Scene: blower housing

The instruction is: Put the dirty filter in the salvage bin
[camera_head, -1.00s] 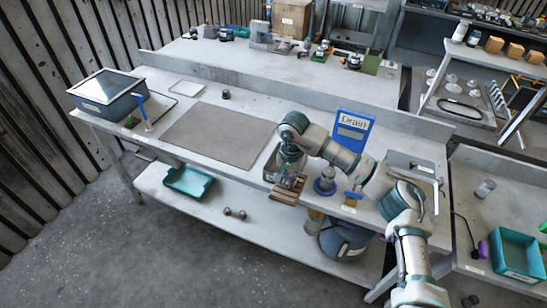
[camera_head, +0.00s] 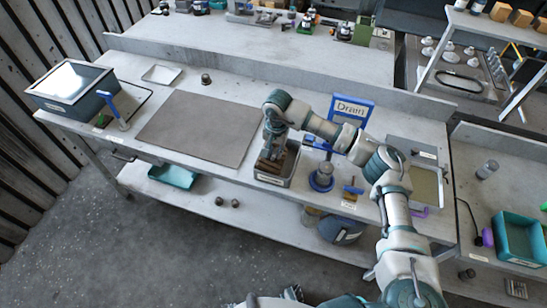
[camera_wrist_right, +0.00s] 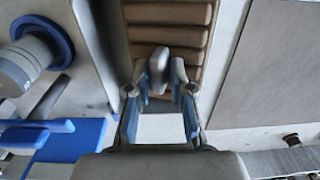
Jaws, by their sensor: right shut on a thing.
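The dirty filter (camera_head: 277,163) is a brown pleated block at the grey metal tray (camera_head: 262,178) on the front edge of the bench. In the right wrist view its pleats (camera_wrist_right: 167,32) run crosswise beyond my fingers. My right gripper (camera_head: 268,148) points down at the tray. In the right wrist view its blue-padded fingers (camera_wrist_right: 163,85) are closed around a small grey tab at the filter's near end. I cannot tell whether the filter touches the tray floor. A teal bin (camera_head: 520,262) stands on the right bench; its label is unreadable, so I cannot confirm it is the salvage bin.
A blue-collared cylinder (camera_head: 321,178) and the blue Drain sign (camera_head: 352,108) stand close right of the tray. A flat grey mat (camera_head: 200,128) lies to its left. A lidded box (camera_head: 75,88) sits at the far left. Another teal tray (camera_head: 173,176) is on the lower shelf.

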